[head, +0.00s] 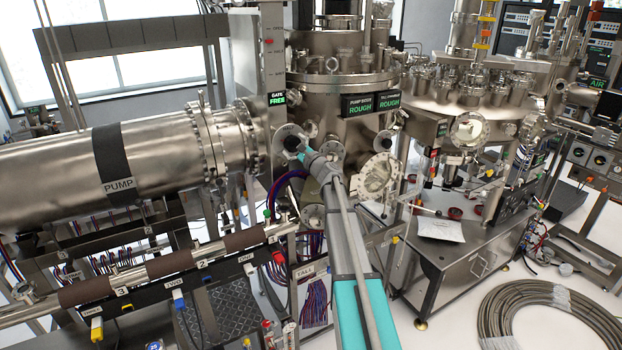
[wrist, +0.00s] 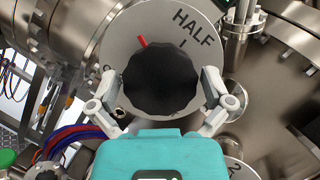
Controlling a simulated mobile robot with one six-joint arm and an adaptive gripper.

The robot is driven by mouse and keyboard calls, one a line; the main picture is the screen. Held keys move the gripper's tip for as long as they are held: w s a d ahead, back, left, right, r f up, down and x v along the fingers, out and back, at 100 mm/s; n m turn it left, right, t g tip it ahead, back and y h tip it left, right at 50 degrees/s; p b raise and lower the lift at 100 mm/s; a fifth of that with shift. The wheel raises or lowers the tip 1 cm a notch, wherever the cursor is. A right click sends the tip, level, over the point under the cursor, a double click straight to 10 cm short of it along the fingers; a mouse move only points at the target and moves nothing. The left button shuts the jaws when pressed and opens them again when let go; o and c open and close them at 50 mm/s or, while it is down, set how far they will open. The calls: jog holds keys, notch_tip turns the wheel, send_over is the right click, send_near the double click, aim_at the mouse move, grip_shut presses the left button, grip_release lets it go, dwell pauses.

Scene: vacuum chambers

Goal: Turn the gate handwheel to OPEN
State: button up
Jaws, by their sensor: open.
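The gate handwheel (wrist: 160,80) is a black lobed knob on a round grey dial plate (wrist: 120,42) in the wrist view. A red pointer (wrist: 142,42) sticks out at its upper left, left of the tick under the word HALF. Another marking at the lower left is mostly hidden behind a finger. My gripper (wrist: 160,90) is open, with one finger at each side of the knob; I cannot tell whether they touch it. In the head view my gripper (head: 298,152) is at the dial, and the handwheel (head: 291,143) is partly covered by it.
A sign (head: 277,98) above the dial reads GATE FREE. The large PUMP cylinder (head: 60,170) lies to the left, and the steel chamber (head: 340,120) stands behind. Red and blue cables (head: 284,190) hang just below left of the dial. A coiled hose (head: 545,315) lies on the floor.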

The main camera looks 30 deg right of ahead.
jog(key=m+h, duration=0.1)
jog(key=m, duration=0.2)
jog(key=m+t+h+b, duration=0.1)
jog(key=m, duration=0.2)
jog(key=shift+a, duration=0.1)
jog(key=m+t+h, duration=0.1)
jog(key=m+h, duration=0.2)
jog(key=m, duration=0.2)
jog(key=b+v, duration=0.5)
jog(key=v, duration=0.8)
jog(key=shift+s+f+b, duration=0.2)
jog(key=shift+s+b, duration=0.1)
jog(key=shift+s, duration=0.05)
jog(key=shift+r, duration=0.15)
notch_tip(320, 180, up, 5)
jog(key=g+p, duration=0.2)
jog(key=p, duration=0.4)
jog(key=n+g+p, duration=0.1)
jog(key=g+p, duration=0.1)
jog(key=p, duration=0.4)
jog(key=shift+s+f+h, duration=0.15)
jog(key=shift+f+h, duration=0.1)
jog(key=shift+h, duration=0.05)
